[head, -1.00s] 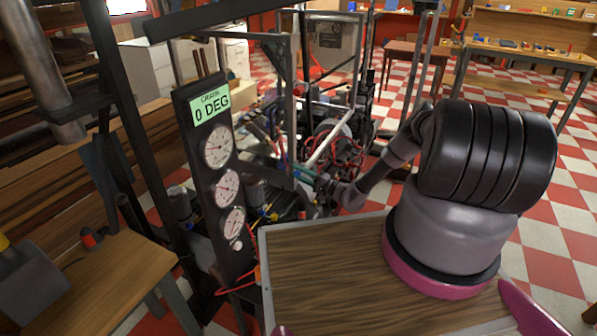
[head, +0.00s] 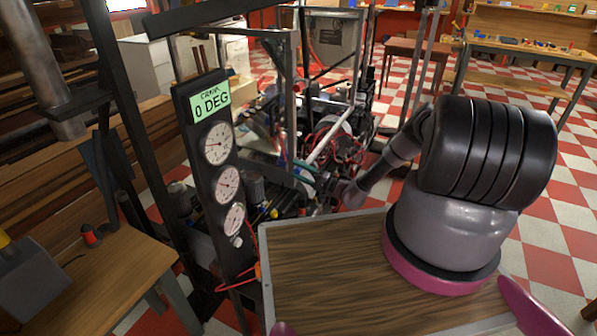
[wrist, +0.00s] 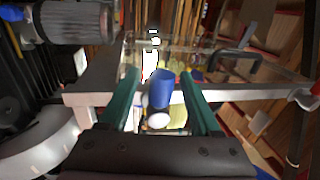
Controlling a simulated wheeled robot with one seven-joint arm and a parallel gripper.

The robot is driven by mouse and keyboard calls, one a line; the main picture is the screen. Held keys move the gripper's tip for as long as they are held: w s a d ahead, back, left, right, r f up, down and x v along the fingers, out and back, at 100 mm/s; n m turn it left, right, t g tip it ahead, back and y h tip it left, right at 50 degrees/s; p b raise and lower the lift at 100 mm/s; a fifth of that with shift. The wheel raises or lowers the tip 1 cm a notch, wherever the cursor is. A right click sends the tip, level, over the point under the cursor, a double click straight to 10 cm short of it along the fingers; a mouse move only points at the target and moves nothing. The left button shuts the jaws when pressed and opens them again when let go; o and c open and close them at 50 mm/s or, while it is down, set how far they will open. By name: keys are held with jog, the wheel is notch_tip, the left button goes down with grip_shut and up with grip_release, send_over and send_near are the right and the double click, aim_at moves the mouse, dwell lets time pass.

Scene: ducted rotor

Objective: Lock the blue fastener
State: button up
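The blue fastener (wrist: 161,88) is a short blue cylinder in the middle of the wrist view. A round white end or disc (wrist: 158,119) shows just below it. My gripper (wrist: 160,76) is open, with one green finger on each side of the blue fastener. Gaps show between the fastener and both fingers in this view, so neither finger appears to grip it. In the head view my gripper (head: 303,168) reaches into the machine behind the gauge panel. The fastener cannot be made out there.
A dark gauge panel (head: 220,170) with a "CRANK 0 DEG" display stands left of my arm. Metal frame bars, red hoses (head: 345,150) and machine parts crowd around the gripper. In the wrist view, a pale bar (wrist: 90,92) and a ribbed cylinder (wrist: 75,20) lie to the left.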

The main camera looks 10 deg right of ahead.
jog(key=v, duration=1.1)
jog(key=shift+a, duration=0.1)
